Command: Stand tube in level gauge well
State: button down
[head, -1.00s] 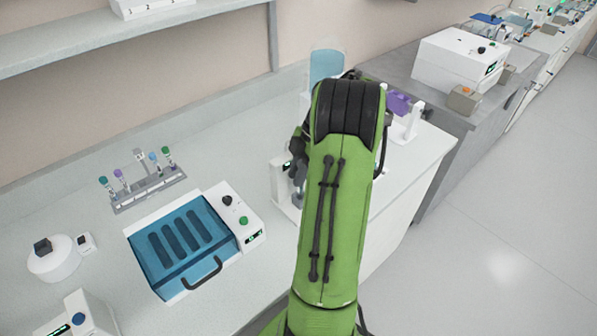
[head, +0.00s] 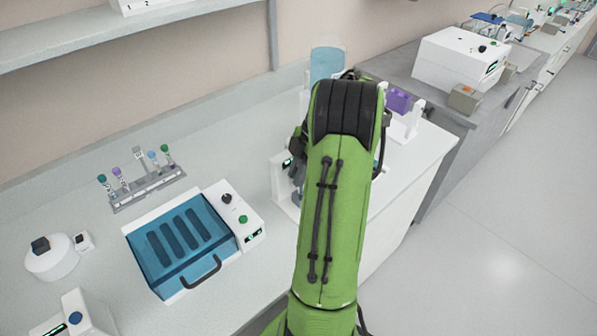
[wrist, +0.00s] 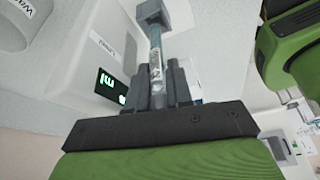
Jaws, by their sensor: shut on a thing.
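In the wrist view my gripper (wrist: 157,72) is shut on a clear tube (wrist: 156,50) with a grey cap (wrist: 153,13). The tube's body runs between the two dark fingers, and its end by the palm is hard to see. A white device with a green-lit dark display (wrist: 110,88), which looks like the level gauge, is close beside the tube. The same white device (head: 283,185) shows in the head view just left of my arm. My arm hides the tube and most of the gripper there. I cannot see the well or tell whether the tube is in it.
A tube rack (head: 150,189) with several capped tubes stands at the back left. A blue-lidded box (head: 180,250) with a handle sits left of my arm. A round white device (head: 50,260) is far left. A purple item (head: 398,101) is behind my arm.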

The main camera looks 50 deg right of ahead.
jog(key=shift+f, duration=0.15)
jog(key=shift+f+b, duration=0.45)
jog(key=shift+b, duration=0.15)
jog(key=shift+f, duration=0.15)
jog(key=shift+r+p, duration=1)
jog(key=shift+r, duration=0.25)
jog(key=shift+f, duration=0.1)
jog(key=c, duration=0.9)
grip_release()
jog(key=shift+c, duration=0.2)
